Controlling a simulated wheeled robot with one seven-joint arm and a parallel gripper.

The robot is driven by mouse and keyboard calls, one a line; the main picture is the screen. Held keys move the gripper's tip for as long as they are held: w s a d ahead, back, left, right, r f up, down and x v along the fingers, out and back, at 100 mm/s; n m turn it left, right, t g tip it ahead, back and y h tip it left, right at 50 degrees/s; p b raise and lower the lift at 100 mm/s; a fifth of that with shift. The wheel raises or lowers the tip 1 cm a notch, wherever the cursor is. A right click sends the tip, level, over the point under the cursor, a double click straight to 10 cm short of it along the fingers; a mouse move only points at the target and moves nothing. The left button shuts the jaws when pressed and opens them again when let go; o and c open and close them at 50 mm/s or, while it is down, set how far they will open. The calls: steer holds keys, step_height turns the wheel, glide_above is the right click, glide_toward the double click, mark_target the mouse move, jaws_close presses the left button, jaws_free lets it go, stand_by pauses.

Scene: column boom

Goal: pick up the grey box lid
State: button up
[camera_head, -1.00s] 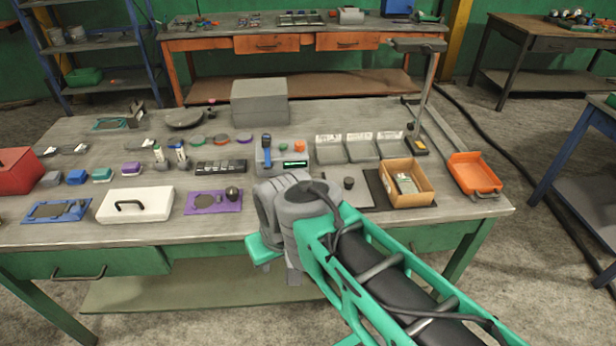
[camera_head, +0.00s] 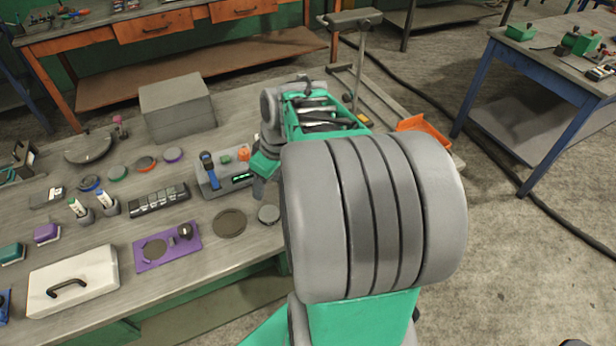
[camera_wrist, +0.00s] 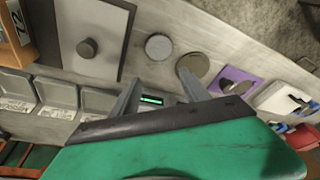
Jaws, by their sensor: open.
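A flat light-grey plate with a dark round knob, which looks like the grey box lid (camera_wrist: 103,22), lies on the bench at the upper left of the wrist view. In the head view it is hidden behind my arm. My gripper (camera_wrist: 158,92) is open and empty, its two fingers apart at the lower middle of the wrist view. The plate is up and to the left of the fingers, not between them. In the head view my gripper (camera_head: 260,187) hangs over the bench in front of the grey device with the green display (camera_head: 224,182).
A grey disc (camera_head: 268,214) and a brown disc (camera_head: 229,223) lie near the gripper. A cardboard box (camera_wrist: 18,38) and grey bins (camera_wrist: 58,92) flank the plate.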

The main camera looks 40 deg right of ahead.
steer(key=s+d+f+n+t+y+p, duration=0.1)
steer(key=s+d, duration=0.1)
steer(key=d, duration=0.5)
steer(key=s+d+f+n+p, duration=0.1)
steer(key=s+d, duration=0.1)
steer(key=d, duration=0.6)
steer(key=x, duration=0.2)
steer(key=p+x, duration=0.1)
steer(key=x, duration=0.2)
steer(key=w+p+x, duration=0.1)
steer(key=x, duration=0.2)
steer(key=shift+r, duration=0.1)
steer(key=shift+s, duration=0.1)
jaws_close()
